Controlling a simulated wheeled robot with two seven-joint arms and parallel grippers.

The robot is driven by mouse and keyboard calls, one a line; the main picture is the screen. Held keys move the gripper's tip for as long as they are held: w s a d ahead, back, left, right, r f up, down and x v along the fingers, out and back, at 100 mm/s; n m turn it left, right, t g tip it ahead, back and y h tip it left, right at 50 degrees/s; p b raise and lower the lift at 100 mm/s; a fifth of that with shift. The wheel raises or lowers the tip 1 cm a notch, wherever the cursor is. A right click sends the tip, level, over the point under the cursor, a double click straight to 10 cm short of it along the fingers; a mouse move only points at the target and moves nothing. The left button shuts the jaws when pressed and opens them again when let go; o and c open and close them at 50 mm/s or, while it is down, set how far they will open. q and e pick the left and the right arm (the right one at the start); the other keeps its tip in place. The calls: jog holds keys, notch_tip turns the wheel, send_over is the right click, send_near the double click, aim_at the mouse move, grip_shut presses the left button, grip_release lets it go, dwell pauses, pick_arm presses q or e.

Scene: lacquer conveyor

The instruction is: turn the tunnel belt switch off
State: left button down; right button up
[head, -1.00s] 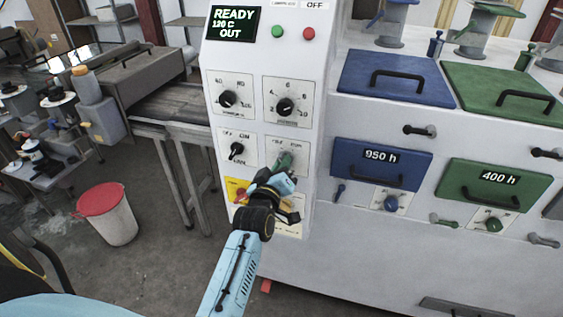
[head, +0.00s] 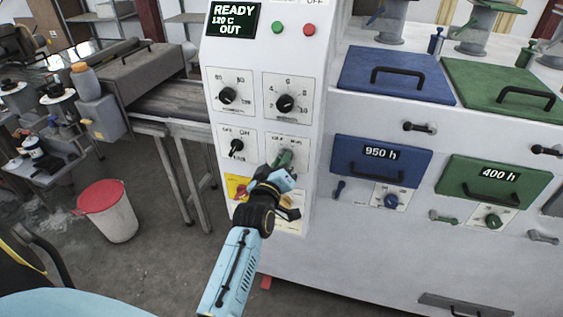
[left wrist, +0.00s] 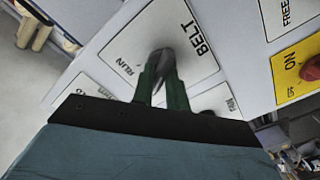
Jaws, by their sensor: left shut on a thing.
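The belt switch is a dark knob (left wrist: 164,62) on a white plate (left wrist: 196,64) marked BELT and RUN in the left wrist view. My left gripper (left wrist: 161,76) has its green fingers shut on this knob, which shows as a blurred dark ridge between and above them. In the head view my left gripper (head: 285,160) is at the lower right plate (head: 299,146) of the white control panel (head: 262,52). The fingers and wrist cover most of the knob there, so its setting cannot be read. My right gripper is not in view.
A dark knob (head: 236,147) sits on the plate to the left. A red knob on yellow (left wrist: 312,68) is close by. Two dials, a green button (head: 278,27) and a red button (head: 309,29) are above. The display (head: 233,21) reads READY, 120 C, OUT.

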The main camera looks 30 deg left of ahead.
pick_arm(q)
jog(key=shift+a, duration=0.1)
jog(key=c, duration=1.5)
grip_release()
jog(key=shift+o, duration=0.2)
jog(key=shift+s, duration=0.1)
jog(key=b+v, duration=0.1)
jog(key=v, duration=1.2)
jog(key=shift+s, duration=0.1)
